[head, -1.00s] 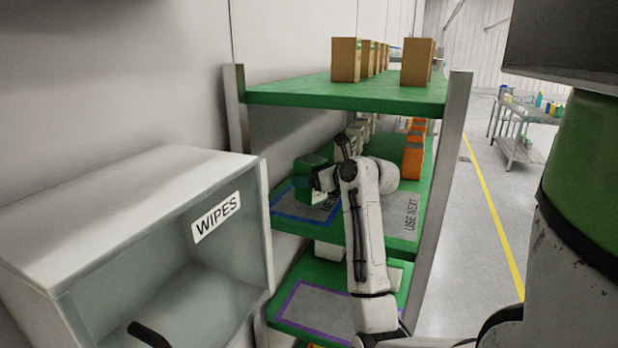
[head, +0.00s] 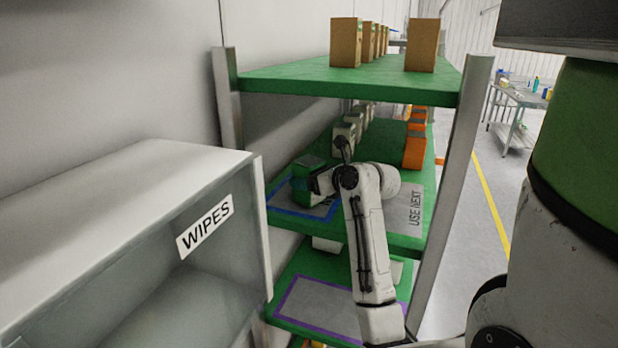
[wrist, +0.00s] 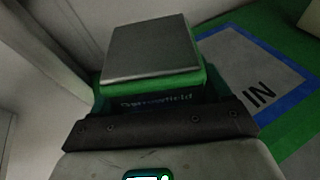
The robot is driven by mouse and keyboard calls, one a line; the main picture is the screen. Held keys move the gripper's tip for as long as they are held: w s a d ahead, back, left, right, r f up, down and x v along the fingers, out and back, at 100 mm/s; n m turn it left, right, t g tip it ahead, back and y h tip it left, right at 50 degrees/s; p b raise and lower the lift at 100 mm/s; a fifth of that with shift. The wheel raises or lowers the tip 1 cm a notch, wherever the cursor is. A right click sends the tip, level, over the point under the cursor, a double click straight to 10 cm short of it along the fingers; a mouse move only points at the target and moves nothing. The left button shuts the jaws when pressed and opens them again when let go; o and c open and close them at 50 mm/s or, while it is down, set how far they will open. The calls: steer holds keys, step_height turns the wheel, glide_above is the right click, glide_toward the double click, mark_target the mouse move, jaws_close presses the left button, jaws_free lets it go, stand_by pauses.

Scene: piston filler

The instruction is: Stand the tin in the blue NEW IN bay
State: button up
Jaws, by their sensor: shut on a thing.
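The green tin (head: 308,166) with a dark grey top is at the left part of the middle shelf. It also shows in the wrist view (wrist: 152,52), upright with lettering on its side. My gripper (head: 312,183) is shut on it; in the wrist view my gripper (wrist: 160,115) hides the near side. The blue-outlined bay (head: 290,208) is a grey patch on the shelf. Its letters "IN" show in the wrist view, and the blue border (wrist: 290,115) lies right of the tin. I cannot tell whether the tin's base touches the shelf.
A "USE NEXT" patch (head: 408,205) lies to the right on the same shelf. Orange boxes (head: 415,150) and pale items (head: 350,128) stand further back. The upper shelf (head: 300,80) is overhead. A WIPES cabinet (head: 130,170) is at front left, and a steel post (head: 225,100) stands by the wall.

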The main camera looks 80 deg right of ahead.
steer(key=o, duration=1.6)
steer(key=shift+b+v, duration=0.7)
steer(key=shift+v, duration=3.1)
